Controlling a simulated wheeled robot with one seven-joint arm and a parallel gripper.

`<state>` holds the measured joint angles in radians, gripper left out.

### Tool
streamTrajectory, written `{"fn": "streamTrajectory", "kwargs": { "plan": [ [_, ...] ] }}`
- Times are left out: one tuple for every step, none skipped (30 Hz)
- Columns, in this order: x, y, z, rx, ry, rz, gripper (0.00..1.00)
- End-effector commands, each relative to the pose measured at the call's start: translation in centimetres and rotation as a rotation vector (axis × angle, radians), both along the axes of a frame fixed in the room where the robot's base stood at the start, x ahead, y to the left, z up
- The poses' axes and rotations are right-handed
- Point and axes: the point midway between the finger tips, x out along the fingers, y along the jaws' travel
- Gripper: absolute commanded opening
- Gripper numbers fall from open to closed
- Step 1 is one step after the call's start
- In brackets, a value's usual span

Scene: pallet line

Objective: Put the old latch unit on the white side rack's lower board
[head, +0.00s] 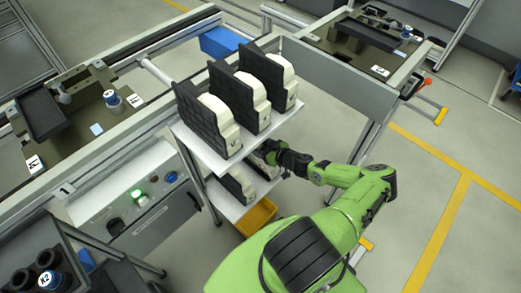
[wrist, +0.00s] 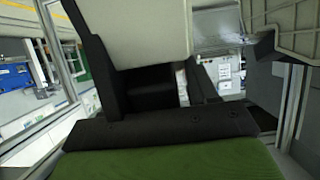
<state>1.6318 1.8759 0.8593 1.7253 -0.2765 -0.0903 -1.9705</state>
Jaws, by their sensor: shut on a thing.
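The white side rack has an upper board (head: 208,150) and a lower board (head: 228,208). My gripper (head: 277,153) reaches in from the right, just under the upper board's right edge. It is shut on a latch unit (head: 266,157), mostly hidden by the upper board and the gripper. In the wrist view a pale housing (wrist: 135,35), apparently this unit, fills the top beside a dark finger. It is at the lower board's far end; I cannot tell whether it touches the board. Another latch unit (head: 238,184) stands on the lower board, nearer the front.
Three black-and-cream units (head: 233,105) stand in a row on the upper board, close above my gripper. A yellow bin (head: 256,216) is below the lower board. A control box (head: 150,205) and conveyor stand left. Floor on the right is open.

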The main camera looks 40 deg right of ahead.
Motion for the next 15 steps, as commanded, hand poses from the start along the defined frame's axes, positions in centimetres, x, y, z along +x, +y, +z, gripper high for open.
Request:
{"fn": "streamTrajectory", "kwargs": {
  "plan": [
    [0.07,-0.01,-0.31,0.002,-0.005,0.0,0.0],
    [0.07,-0.02,-0.23,0.001,-0.005,0.0,0.0],
    [0.07,-0.02,-0.13,0.0,-0.004,0.0,0.0],
    [0.07,-0.02,-0.09,0.0,-0.004,0.0,0.0],
    [0.07,-0.01,-0.07,0.0,-0.004,0.0,0.0],
    [0.07,-0.01,-0.07,0.0,-0.004,0.001,0.0],
    [0.07,-0.01,-0.14,-0.001,-0.004,0.002,0.0],
    [0.07,-0.01,-0.25,-0.001,-0.004,0.002,0.0],
    [0.08,-0.01,-0.4,-0.001,-0.004,0.002,0.0],
    [0.08,-0.01,-0.49,-0.002,-0.004,0.002,0.0],
    [0.05,0.0,-0.52,-0.001,-0.001,0.002,0.61],
    [0.04,0.0,-0.45,-0.001,-0.002,0.002,0.67],
    [0.04,0.0,-0.44,-0.001,-0.002,0.002,0.72],
    [0.04,0.0,-0.43,-0.001,-0.002,0.002,0.77],
    [0.04,0.0,-0.42,-0.002,-0.002,0.001,0.83]
  ]
}}
